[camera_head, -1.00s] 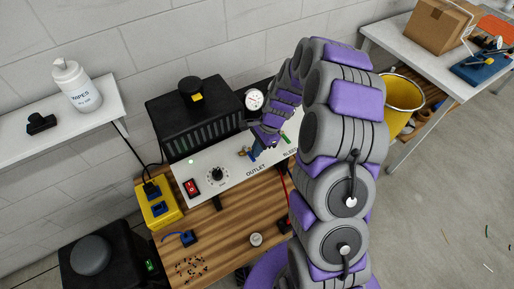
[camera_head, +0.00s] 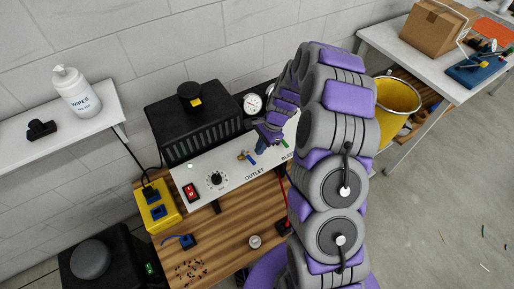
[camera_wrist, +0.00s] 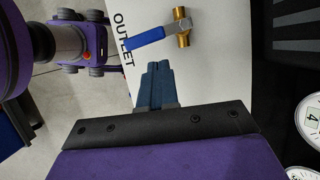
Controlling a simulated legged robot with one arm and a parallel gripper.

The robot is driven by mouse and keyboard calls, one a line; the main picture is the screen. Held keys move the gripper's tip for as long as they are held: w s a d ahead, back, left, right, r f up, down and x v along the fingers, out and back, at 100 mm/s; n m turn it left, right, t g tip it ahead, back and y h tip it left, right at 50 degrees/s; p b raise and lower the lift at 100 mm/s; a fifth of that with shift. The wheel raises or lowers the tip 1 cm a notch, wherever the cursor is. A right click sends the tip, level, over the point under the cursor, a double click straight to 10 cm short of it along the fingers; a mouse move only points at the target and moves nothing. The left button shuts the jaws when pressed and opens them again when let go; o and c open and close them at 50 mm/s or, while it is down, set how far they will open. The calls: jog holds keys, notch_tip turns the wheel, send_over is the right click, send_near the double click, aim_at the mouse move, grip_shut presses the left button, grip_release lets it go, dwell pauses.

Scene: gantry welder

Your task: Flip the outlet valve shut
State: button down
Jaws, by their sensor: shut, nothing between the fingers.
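The outlet valve has a brass body (camera_wrist: 182,28) and a blue lever (camera_wrist: 145,38), beside the OUTLET label (camera_wrist: 124,38) on a white panel. In the wrist view the lever points left from the body, roughly crosswise to it. In the head view the brass body (camera_head: 241,156) and blue lever (camera_head: 252,160) show small, just left of my gripper (camera_head: 260,150). My gripper's blue fingers (camera_wrist: 158,68) are shut together and empty. In the wrist view their tips lie just below the lever, with a small gap in the picture; depth is hard to judge.
A green lever (camera_head: 285,143) sits right of the outlet valve, by a partly hidden label. A round gauge (camera_head: 252,103) stands behind the panel, beside a black vented box (camera_head: 190,118). A knob (camera_head: 216,179) and red switch (camera_head: 191,191) are on the panel's left.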

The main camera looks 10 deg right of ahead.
jog(key=d, duration=0.1)
jog(key=w+d+r, duration=0.1)
jog(key=shift+w+d+r+p, duration=0.25)
jog(key=shift+d+p, duration=0.15)
jog(key=d+r+n+b, duration=0.2)
jog(key=d+r+b, duration=0.1)
jog(key=r, duration=0.4)
jog(key=shift+g, duration=0.4)
jog(key=b+x, duration=0.1)
jog(key=x, duration=0.8)
jog(key=shift+w+a+b, duration=0.1)
jog(key=shift+b, duration=0.25)
jog(key=a, duration=0.1)
jog(key=s+a, duration=0.1)
jog(key=shift+s+a+f+b, duration=0.15)
jog(key=shift+a+b, duration=0.2)
jog(key=shift+b, duration=0.05)
jog(key=shift+s+a, duration=0.2)
jog(key=shift+a, duration=0.2)
jog(key=shift+a, duration=0.1)
